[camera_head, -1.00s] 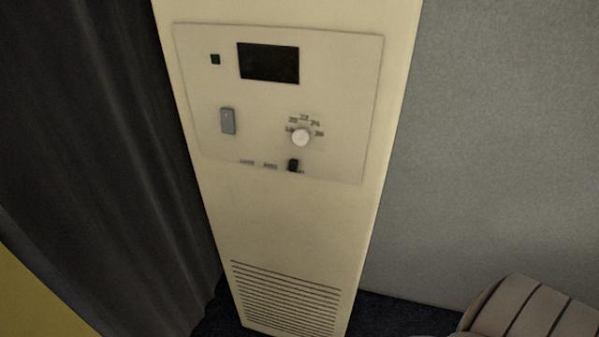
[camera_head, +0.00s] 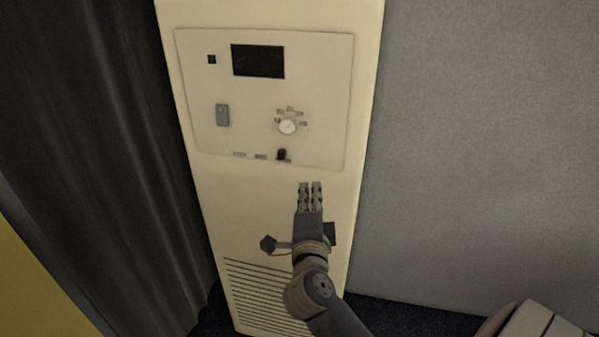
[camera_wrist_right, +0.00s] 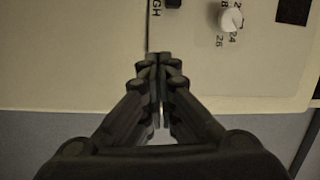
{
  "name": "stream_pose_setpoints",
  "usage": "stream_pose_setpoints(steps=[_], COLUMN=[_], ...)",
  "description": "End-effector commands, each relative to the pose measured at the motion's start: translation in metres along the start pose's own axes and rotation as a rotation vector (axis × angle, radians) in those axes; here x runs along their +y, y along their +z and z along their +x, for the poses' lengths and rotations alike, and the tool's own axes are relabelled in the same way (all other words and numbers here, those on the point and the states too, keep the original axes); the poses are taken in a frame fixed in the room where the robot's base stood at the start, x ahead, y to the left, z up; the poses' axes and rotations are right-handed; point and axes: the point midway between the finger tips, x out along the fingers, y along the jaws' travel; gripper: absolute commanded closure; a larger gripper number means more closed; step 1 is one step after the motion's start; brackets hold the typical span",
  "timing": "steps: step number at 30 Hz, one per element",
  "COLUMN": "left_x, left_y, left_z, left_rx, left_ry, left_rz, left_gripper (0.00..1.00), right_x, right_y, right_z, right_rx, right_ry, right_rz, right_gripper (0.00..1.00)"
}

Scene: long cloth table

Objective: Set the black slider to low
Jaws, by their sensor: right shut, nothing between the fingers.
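The black slider (camera_head: 282,154) sits at the right end of its row of labels, low on the control panel (camera_head: 321,100) of a cream cabinet. In the right wrist view the black slider (camera_wrist_right: 173,4) is cut by the top edge, beside letters ending in "GH". My right gripper (camera_head: 311,184) is shut and empty, just below and a little right of the slider in the head view. In the right wrist view its fingertips (camera_wrist_right: 159,58) are together below the slider, apart from it in the picture. My left gripper is not in view.
A white dial (camera_head: 287,127) with numbers is above the slider. A grey switch (camera_head: 222,115), a small green light (camera_head: 211,59) and a dark display (camera_head: 258,61) are on the same panel. A dark curtain (camera_head: 90,130) hangs left; a grey wall (camera_head: 480,130) is right.

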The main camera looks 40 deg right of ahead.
Motion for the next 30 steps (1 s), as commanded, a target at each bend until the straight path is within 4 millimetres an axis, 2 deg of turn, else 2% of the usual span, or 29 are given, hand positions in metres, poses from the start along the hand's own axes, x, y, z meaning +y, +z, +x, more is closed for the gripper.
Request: stream_pose_setpoints(steps=[3,7,10,14,25,30], left_x=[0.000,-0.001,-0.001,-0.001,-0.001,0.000], left_y=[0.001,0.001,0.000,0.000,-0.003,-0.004], left_z=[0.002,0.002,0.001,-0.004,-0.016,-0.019], left_rx=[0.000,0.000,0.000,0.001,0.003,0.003], left_ry=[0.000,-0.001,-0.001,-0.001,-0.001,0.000], left_rz=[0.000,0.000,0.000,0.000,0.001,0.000], left_gripper=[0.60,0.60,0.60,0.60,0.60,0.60], right_x=[-0.016,-0.023,-0.024,-0.024,-0.019,-0.021], right_y=[-0.006,-0.008,-0.007,-0.007,-0.004,0.021], right_z=[-0.008,-0.012,-0.006,0.013,0.087,0.092], right_rx=[-0.019,-0.034,-0.037,-0.034,-0.035,-0.037], right_ry=[0.038,0.059,0.063,0.063,0.063,0.064], right_rz=[0.094,0.134,0.139,0.138,0.137,0.141], right_gripper=[1.00,1.00,1.00,1.00,1.00,1.00])
